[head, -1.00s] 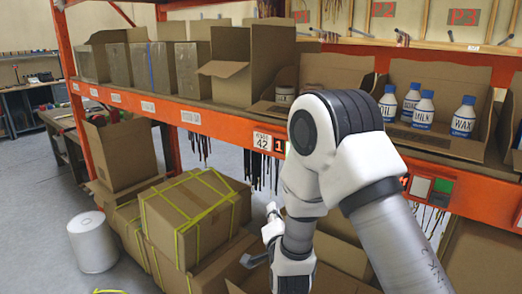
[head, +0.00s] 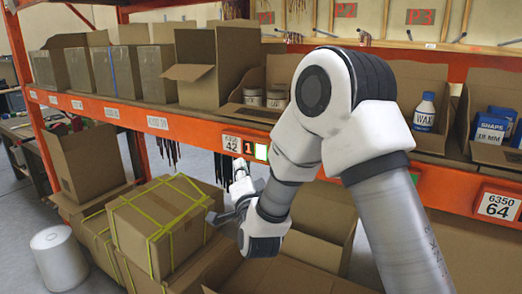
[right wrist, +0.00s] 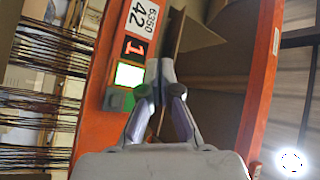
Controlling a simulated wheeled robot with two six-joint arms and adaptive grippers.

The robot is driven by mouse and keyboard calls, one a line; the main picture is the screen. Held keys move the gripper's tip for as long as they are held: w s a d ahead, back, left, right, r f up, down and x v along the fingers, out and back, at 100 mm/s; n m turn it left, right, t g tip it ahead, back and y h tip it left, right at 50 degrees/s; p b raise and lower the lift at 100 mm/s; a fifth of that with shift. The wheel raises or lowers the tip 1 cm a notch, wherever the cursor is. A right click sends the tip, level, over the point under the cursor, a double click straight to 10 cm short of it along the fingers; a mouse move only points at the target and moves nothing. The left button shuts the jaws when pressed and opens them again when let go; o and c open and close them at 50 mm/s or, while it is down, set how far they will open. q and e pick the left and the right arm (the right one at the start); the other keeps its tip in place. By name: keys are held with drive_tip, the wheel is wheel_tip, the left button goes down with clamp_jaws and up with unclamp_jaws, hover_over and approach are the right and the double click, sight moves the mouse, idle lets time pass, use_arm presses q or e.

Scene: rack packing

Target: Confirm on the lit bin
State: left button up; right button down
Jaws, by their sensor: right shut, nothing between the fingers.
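The lit bin's panel is on the orange shelf beam. It has a white label (head: 231,142) reading 6350 42, a display (head: 249,147) with a red 1, and a bright white lit square (head: 261,152). In the right wrist view the lit square (right wrist: 130,75) has a green edge, and a green button (right wrist: 128,101) sits beside it. My right gripper (head: 239,172) is just below the panel in the head view. In the right wrist view its fingertips (right wrist: 161,72) are together, empty, and close beside the lit square; I cannot tell whether they touch the beam. My left gripper is out of view.
The orange beam (head: 200,129) carries open cardboard bins. A strapped carton (head: 165,222) stands below the beam, left of my arm. A white cylinder (head: 62,258) stands on the floor.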

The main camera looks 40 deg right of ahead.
sight(255, 159)
drive_tip(key=w+d, duration=0.1)
drive_tip(key=d, duration=0.1)
drive_tip(key=d+p, duration=0.1)
drive_tip(key=d, duration=0.1)
drive_tip(key=w+d, duration=0.1)
drive_tip(key=d, duration=0.1)
drive_tip(key=shift+w, duration=0.3)
drive_tip(key=shift+f, duration=0.1)
idle(0.9)
drive_tip(key=shift+w+d, duration=0.15)
drive_tip(key=shift+d, duration=0.3)
